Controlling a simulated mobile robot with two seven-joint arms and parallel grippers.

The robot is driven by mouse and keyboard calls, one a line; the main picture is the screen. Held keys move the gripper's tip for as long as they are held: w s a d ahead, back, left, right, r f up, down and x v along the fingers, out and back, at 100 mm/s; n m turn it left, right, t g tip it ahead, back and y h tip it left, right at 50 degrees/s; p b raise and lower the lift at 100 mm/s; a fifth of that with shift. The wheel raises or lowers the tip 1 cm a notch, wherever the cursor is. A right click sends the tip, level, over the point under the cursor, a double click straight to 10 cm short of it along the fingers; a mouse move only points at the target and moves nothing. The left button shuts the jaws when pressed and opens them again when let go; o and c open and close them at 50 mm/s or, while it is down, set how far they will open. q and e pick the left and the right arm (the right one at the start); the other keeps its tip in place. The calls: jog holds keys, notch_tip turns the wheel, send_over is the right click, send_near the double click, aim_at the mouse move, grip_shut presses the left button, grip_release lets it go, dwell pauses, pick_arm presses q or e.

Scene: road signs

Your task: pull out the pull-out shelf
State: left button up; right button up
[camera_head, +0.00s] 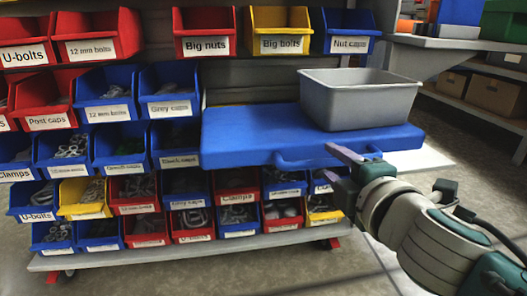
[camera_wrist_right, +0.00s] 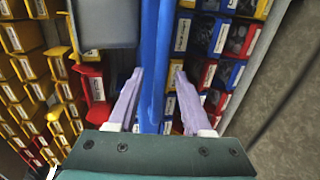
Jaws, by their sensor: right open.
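The blue pull-out shelf (camera_head: 250,137) juts out from the bin rack, with a raised handle (camera_head: 300,160) along its front edge. A grey bin (camera_head: 360,105) stands on its right part. My right gripper (camera_head: 328,160) is open at the shelf's front edge, near the right part of the handle. In the right wrist view the gripper (camera_wrist_right: 159,72) has one finger on each side of the blue shelf (camera_wrist_right: 157,35), which shows as a narrow strip between them. I cannot tell whether the fingers touch it. My left gripper is not in view.
Rows of red, blue and yellow labelled bins (camera_head: 108,93) fill the rack left of and below the shelf. The rack's grey base (camera_head: 190,252) stands on the floor. A grey workbench (camera_head: 450,43) is at the back right. The floor (camera_head: 250,280) in front is clear.

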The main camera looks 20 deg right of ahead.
jog(key=p+v, duration=0.1)
jog(key=v, duration=0.7)
